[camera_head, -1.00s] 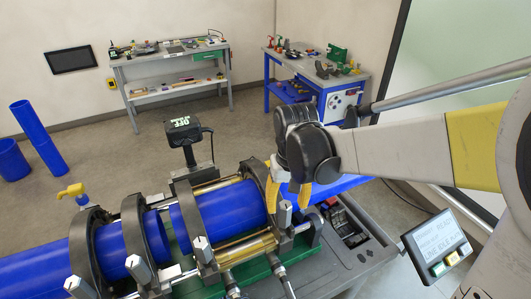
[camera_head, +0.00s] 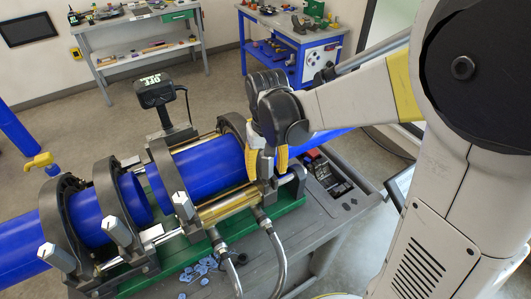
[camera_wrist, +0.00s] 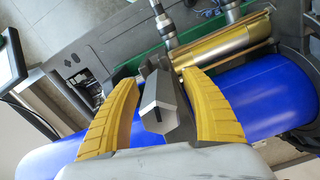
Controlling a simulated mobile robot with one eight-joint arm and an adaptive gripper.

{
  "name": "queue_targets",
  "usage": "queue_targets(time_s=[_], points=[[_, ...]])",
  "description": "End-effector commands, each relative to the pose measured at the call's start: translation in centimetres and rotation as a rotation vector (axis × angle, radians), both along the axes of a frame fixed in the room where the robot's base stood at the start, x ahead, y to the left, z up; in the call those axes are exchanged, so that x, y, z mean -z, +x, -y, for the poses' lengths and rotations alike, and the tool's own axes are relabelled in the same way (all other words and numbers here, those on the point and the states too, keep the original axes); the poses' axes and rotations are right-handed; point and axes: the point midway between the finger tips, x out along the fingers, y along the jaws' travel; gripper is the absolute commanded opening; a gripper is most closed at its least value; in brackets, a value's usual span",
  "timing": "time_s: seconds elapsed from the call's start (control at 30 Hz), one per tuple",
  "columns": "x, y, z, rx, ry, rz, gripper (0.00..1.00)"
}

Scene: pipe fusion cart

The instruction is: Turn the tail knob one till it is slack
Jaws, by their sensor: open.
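A grey faceted clamp knob (camera_wrist: 160,110), seemingly the tail knob, shows in the wrist view on a dark clamp ring around the blue pipe (camera_wrist: 262,92). My gripper (camera_wrist: 165,105) is open, with one yellow finger on each side of this knob. Gaps show between the knob and both fingers. In the head view my gripper (camera_head: 268,164) points down at the rightmost clamp ring (camera_head: 232,124), and the knob is mostly hidden between the fingers. Other grey knobs stand along the near side, at the left (camera_head: 57,257), the second (camera_head: 117,231) and the third (camera_head: 183,205).
A black box with a lit display (camera_head: 154,90) stands behind the clamps. Hoses (camera_head: 278,262) rise near the cart's front. A yellow-handled valve (camera_head: 40,161) is at left. A tool tray (camera_head: 330,180) lies right of my gripper. Two workbenches stand at the back.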

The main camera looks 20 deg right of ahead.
Motion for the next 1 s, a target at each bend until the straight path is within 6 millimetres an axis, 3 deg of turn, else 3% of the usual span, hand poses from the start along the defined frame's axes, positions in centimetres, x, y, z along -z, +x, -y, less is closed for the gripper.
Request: queue_targets(time_s=[0.07, 0.27, 0.47, 0.7, 1.0], points=[[-0.07, 0.00, 0.00, 0.000, 0.000, 0.000, 0.55], [-0.08, 0.01, 0.00, 0.000, 0.000, 0.000, 0.00], [-0.05, 0.00, 0.00, -0.014, 0.000, 0.000, 0.00], [-0.01, 0.00, 0.00, -0.246, 0.000, 0.000, 0.00], [-0.02, -0.01, 0.01, -0.287, 0.000, 0.000, 0.00]])
